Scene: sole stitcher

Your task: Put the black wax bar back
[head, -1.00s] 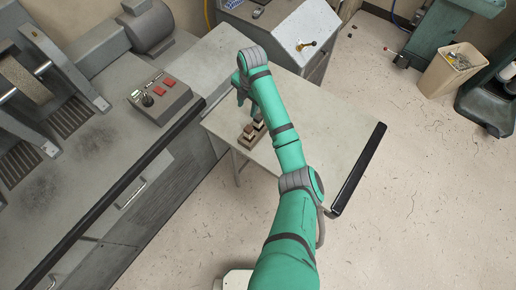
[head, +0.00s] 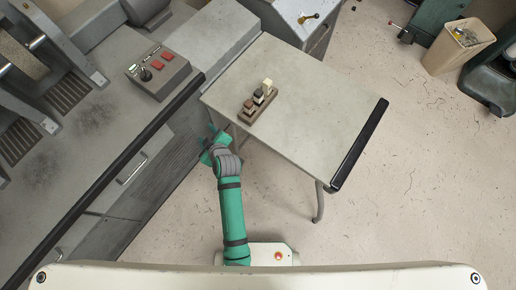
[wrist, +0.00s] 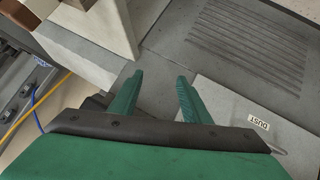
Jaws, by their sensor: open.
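A small brown rack (head: 260,108) stands on the side table. Several short bars stand in it in a row. The black wax bar (head: 258,97) is in the middle, between a reddish-brown bar (head: 248,106) and a taller cream bar (head: 267,85). The black bar looks upright in the rack; how deep it sits is too small to tell. My gripper (head: 212,140) is off the table's left edge, clear of the rack. In the wrist view my gripper (wrist: 157,95) is open with nothing between its fingers.
The side table (head: 310,120) is bare around the rack, with a black strip (head: 358,144) on its right edge. The grey machine bench (head: 90,130) with a control box (head: 158,72) is to the left. A DUST label (wrist: 259,123) shows in the wrist view.

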